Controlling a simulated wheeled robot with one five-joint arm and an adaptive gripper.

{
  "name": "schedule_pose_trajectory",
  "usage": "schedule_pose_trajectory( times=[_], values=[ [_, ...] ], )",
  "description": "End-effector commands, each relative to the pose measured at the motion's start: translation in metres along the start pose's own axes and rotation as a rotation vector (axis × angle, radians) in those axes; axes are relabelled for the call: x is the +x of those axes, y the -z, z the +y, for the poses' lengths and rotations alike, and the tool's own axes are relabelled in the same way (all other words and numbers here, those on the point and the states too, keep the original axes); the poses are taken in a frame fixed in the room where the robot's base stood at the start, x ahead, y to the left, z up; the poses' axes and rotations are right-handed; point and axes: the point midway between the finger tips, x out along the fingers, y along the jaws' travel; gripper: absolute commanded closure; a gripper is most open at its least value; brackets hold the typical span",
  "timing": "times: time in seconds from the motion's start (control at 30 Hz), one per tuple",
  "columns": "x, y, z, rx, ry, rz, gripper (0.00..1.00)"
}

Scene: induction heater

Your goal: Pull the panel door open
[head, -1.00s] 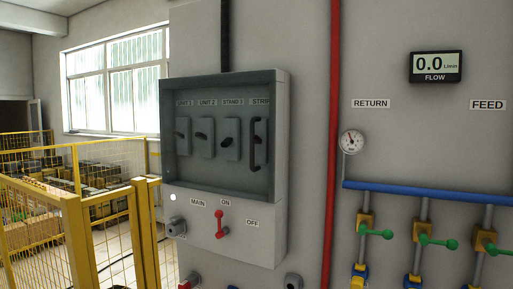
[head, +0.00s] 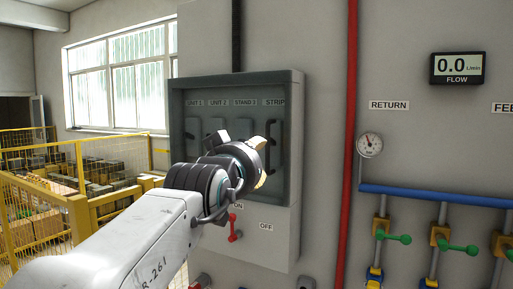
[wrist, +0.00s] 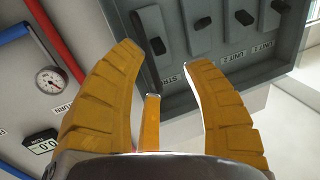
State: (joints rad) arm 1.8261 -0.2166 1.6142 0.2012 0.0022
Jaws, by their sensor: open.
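The grey panel door (head: 178,125) is shut on the wall cabinet, with switches showing behind it. Its dark upright handle (head: 273,140) is at the door's right side. My gripper (head: 264,162) is in front of the door's right half, close to the handle in the picture; I cannot tell the gap in depth.
A red lever (head: 234,228) is below the door. A red pipe (head: 349,130), a gauge (head: 369,145) and a blue pipe (head: 430,195) with green-handled valves are to the right. A yellow fence (head: 75,205) stands at the left. The wall between cabinet and red pipe is bare.

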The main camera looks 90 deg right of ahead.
Motion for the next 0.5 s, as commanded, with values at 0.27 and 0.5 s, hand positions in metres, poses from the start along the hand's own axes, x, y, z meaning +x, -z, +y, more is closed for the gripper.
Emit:
schedule_pose_trajectory(
  times=[0.27, 0.5],
  values=[
    [0.019, 0.013, 0.021, 0.001, -0.046, 0.027, 0.55],
    [0.050, 0.014, 0.022, 0.001, -0.044, 0.025, 0.55]
  ],
)
